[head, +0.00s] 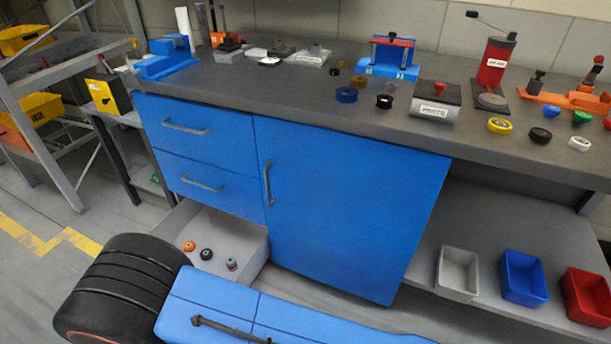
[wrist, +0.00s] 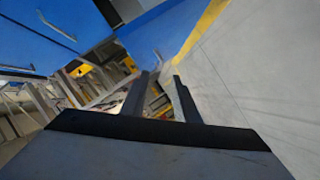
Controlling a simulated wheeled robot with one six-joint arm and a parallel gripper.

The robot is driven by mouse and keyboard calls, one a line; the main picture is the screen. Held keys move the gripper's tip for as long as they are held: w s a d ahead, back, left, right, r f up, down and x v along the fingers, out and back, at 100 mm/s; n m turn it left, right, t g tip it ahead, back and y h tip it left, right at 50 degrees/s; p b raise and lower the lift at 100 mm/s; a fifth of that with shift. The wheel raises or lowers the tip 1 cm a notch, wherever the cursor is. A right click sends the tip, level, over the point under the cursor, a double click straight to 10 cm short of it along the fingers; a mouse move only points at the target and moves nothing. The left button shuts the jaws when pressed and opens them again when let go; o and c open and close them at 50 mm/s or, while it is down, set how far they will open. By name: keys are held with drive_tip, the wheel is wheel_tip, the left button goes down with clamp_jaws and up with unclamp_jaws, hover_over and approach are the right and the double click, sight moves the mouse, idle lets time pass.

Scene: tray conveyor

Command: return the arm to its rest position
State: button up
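My gripper (wrist: 164,78) shows in the wrist view as two dark fingers with a gap between them. It is open, and I see nothing held between the fingers. Past the fingertips lie a cluttered area with yellow items and the floor, so the gripper seems to be in free air. In the head view, my blue arm link and its dark ribbed joint cross the bottom left and middle. My gripper itself is not visible there.
A blue workbench (head: 350,200) with tools on its grey top (head: 300,90) stands ahead. Its low open drawer (head: 232,232) holds several small parts, close to my arm in the picture. Grey, blue and red bins (head: 523,278) sit at right. A rack (head: 40,130) stands left.

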drive_tip(key=w+d+r+m+g+h, duration=0.1)
drive_tip(key=w+d+r+m+h, duration=0.2)
drive_tip(key=w+r, duration=0.5)
drive_tip(key=w+d+r+m, duration=0.35)
drive_tip(key=w+r, duration=0.35)
drive_tip(key=w, duration=0.3)
drive_tip(key=w+d+r+m+g+h, duration=0.1)
drive_tip(key=w+d+r+m, duration=0.15)
drive_tip(key=d+r, duration=0.5)
drive_tip(key=w+d+r+m+g+h, duration=0.1)
drive_tip(key=w+d+r+m, duration=0.1)
drive_tip(key=w+d+r, duration=0.35)
drive_tip(key=s+d+r+m+g+h, duration=0.15)
drive_tip(key=s+d+r, duration=0.3)
drive_tip(key=d, duration=0.65)
drive_tip(key=s+d+r+m+t+h, duration=0.1)
drive_tip(key=s+d+r+m, duration=0.15)
drive_tip(key=d+r, duration=0.65)
drive_tip(key=s+d+r+m+g+h, duration=0.1)
drive_tip(key=s+d+m+g+h, duration=0.1)
drive_tip(key=s+d, duration=1.5)
drive_tip(key=shift+d+r+m+h, duration=0.4)
drive_tip(key=shift+d+m+h, duration=0.05)
drive_tip(key=shift+d+m, duration=0.7)
